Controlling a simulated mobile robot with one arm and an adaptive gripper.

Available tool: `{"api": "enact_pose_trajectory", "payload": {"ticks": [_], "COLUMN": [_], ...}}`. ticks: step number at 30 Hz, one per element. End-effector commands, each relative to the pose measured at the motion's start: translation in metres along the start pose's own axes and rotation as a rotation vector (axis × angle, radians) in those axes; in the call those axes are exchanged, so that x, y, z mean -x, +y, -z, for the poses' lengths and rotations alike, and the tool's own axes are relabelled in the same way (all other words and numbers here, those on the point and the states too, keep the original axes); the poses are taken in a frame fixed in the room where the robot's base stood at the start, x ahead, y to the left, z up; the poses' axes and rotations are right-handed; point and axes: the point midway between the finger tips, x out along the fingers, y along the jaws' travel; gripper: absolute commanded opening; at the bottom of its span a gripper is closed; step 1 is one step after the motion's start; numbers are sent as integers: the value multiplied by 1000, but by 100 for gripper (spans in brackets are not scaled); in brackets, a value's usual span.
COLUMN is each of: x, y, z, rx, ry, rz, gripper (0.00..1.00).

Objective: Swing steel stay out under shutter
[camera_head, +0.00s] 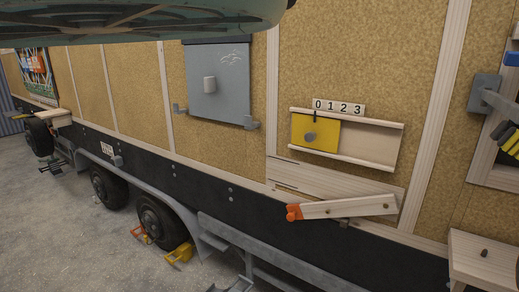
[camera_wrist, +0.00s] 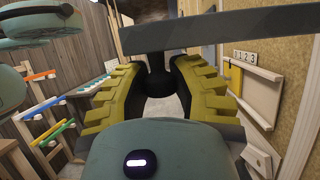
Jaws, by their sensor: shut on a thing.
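The steel stay (camera_wrist: 215,33) shows in the wrist view as a dark grey flat bar across the top, just beyond my fingers. In the head view, a grey bracket with a short piece of bar (camera_head: 487,92) stands on the wall by a framed opening at the right edge. My gripper (camera_wrist: 160,75) has yellow ribbed fingers on both sides of a black round knob (camera_wrist: 159,83) and is shut on it. In the head view only part of my gripper (camera_head: 507,138) shows, cut off by the right edge. I cannot make out the shutter.
A yellow sliding panel (camera_head: 315,133) sits in wooden rails under a number board (camera_head: 338,107). A wooden lever with an orange end (camera_head: 345,208) is below. A grey hatch (camera_head: 217,85) is farther left. A rack with coloured handles (camera_wrist: 45,105) stands left in the wrist view.

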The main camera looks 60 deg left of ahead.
Motion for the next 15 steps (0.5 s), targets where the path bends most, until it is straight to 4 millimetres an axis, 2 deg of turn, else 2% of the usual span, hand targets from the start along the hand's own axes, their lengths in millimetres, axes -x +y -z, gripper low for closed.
{"api": "enact_pose_trajectory", "payload": {"ticks": [14, 15], "x": [4, 4], "y": [-2, -2], "z": [0, 0], "rx": [-3, -3], "ry": [0, 0], "rz": [8, 9], "gripper": [0, 26]}}
